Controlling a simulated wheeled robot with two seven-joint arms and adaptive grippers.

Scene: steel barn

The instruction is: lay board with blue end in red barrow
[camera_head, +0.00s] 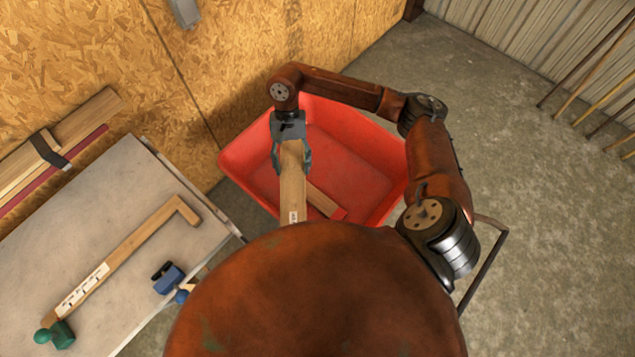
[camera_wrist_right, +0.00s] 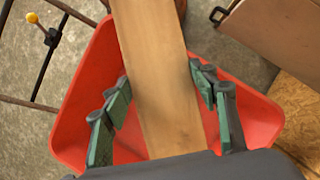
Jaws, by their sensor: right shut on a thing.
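My right gripper (camera_head: 291,160) is shut on a wooden board (camera_head: 292,188) and holds it over the red barrow (camera_head: 375,160). The board points down the picture with a white label near its lower part; its far end is hidden behind my rusty body, so I see no blue end. In the right wrist view the board (camera_wrist_right: 158,75) runs between the green-padded fingers (camera_wrist_right: 162,95), with the red barrow (camera_wrist_right: 88,85) beneath. A second board (camera_head: 322,200) with a red end lies in the barrow, partly covered. My left gripper is not in view.
A grey table (camera_head: 150,190) at left bears an L-shaped wooden piece (camera_head: 130,245), a green clamp-like item (camera_head: 58,335) and a blue one (camera_head: 168,278). Strapped boards (camera_head: 60,150) lean by the chipboard wall.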

